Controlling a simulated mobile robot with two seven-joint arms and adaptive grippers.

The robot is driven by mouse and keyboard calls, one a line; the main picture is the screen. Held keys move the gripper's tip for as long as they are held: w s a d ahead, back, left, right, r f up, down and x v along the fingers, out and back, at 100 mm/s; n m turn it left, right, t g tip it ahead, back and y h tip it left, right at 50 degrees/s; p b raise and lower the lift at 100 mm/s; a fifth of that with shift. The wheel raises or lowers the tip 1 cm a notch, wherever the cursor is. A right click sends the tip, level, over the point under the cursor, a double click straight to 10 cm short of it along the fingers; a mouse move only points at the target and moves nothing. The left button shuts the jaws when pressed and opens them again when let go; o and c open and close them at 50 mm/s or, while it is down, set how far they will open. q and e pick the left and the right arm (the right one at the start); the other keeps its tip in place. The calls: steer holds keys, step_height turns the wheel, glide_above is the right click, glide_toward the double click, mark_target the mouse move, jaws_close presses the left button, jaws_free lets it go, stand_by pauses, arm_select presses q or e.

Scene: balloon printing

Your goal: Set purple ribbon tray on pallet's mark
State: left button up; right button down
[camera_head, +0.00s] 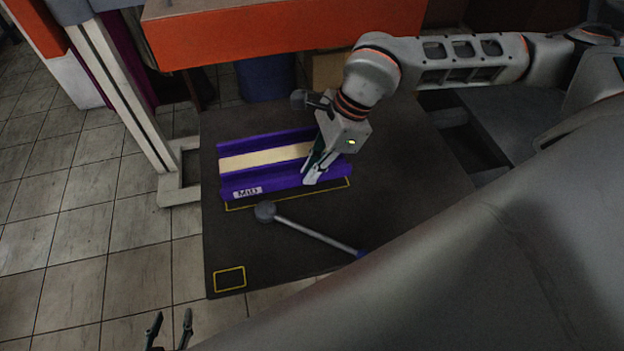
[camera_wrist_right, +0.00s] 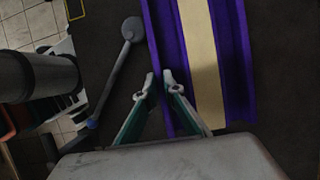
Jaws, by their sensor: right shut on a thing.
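The purple ribbon tray (camera_head: 285,183), with a cream strip along its middle and a white label, is on or just above the dark pallet (camera_head: 410,200). A yellow outline (camera_head: 240,207) shows along the tray's near edge; the rest of it is hidden under the tray. My right gripper (camera_head: 313,178) is shut on the tray's near wall. In the right wrist view, the gripper's fingertips (camera_wrist_right: 160,88) pinch the thin wall of the tray (camera_wrist_right: 235,60). My left gripper (camera_head: 170,328) is at the bottom edge, its fingers apart and empty.
A grey ball-headed rod (camera_head: 310,232) lies on the pallet close in front of the tray. A small yellow square (camera_head: 230,279) marks the pallet's near left corner. A metal post foot (camera_head: 178,193) stands left of the pallet. An orange beam (camera_head: 290,32) is behind.

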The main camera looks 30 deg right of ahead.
step_height(320, 180, down, 4)
steer(key=shift+f, duration=0.1)
steer(key=c, duration=2.2)
jaws_free()
steer(key=shift+o, duration=0.2)
steer(key=v, duration=1.2)
